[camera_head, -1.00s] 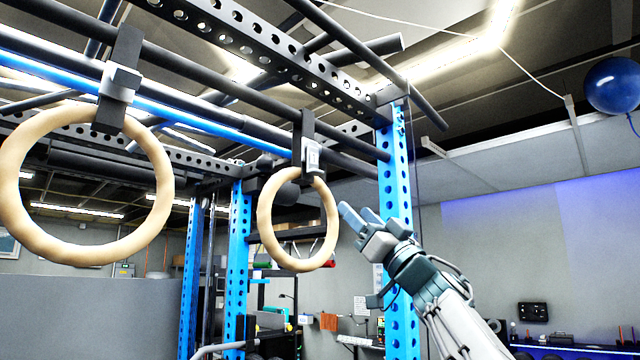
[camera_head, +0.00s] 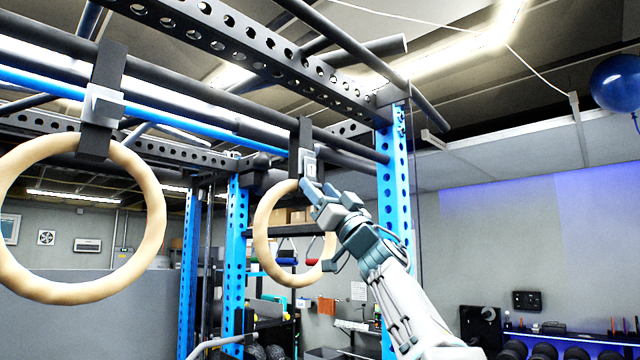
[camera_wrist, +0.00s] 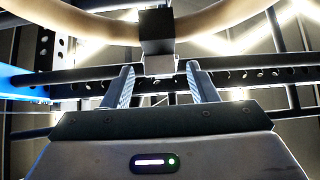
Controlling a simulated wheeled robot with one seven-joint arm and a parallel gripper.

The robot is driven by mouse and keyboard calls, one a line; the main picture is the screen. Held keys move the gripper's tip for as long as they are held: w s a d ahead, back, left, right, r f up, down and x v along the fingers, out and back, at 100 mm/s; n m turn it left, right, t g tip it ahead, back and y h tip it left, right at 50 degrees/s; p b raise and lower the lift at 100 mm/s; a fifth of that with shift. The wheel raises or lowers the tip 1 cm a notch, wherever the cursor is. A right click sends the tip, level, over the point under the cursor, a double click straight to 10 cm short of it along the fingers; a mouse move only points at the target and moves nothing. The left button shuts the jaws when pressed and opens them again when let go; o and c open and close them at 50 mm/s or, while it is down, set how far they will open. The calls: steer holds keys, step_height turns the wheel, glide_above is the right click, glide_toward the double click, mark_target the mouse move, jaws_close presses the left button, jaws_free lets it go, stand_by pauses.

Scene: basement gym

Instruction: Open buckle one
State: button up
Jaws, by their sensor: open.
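Two wooden rings hang on dark straps with pale buckles. The right buckle (camera_head: 308,165) is on the strap just above the right ring (camera_head: 262,228). The left buckle (camera_head: 103,106) is above the left ring (camera_head: 150,200). I cannot tell by a label which is buckle one. My gripper (camera_head: 318,190) is right at the right buckle, just below it and in front of the ring. In the wrist view the buckle (camera_wrist: 160,64) lies between the two spread fingers of my gripper (camera_wrist: 160,78), with gaps at both sides. The dark strap (camera_wrist: 156,30) wraps the ring (camera_wrist: 215,22).
The rings hang from dark bars of a rig with a blue upright (camera_head: 393,215) just right of my gripper. A perforated beam (camera_head: 250,40) crosses above. A blue balloon (camera_head: 615,85) is far right. Dumbbells (camera_head: 545,351) stand low at the right.

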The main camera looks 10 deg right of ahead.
steer(key=c, duration=1)
steer(key=shift+r, duration=0.1)
steer(key=shift+r, duration=0.1)
steer(key=shift+s+d+r+g+p, duration=0.1)
steer(key=shift+s+r+g+p, duration=0.15)
steer(key=shift+p, duration=0.75)
steer(key=shift+s+d+r+g+h+p, duration=0.2)
steer(key=shift+g+h+p, duration=0.25)
steer(key=shift+p, duration=0.4)
steer(key=shift+s+d+r+g+h+p, duration=0.15)
steer(key=shift+s+d+g+h+p, duration=0.25)
steer(key=shift+g, duration=0.5)
steer(key=shift+s+d+r+g+h, duration=0.1)
steer(key=shift+s+r+g+h, duration=0.3)
steer(key=shift+g+h, duration=0.25)
steer(key=shift+s+r, duration=0.1)
steer(key=shift+r, duration=0.05)
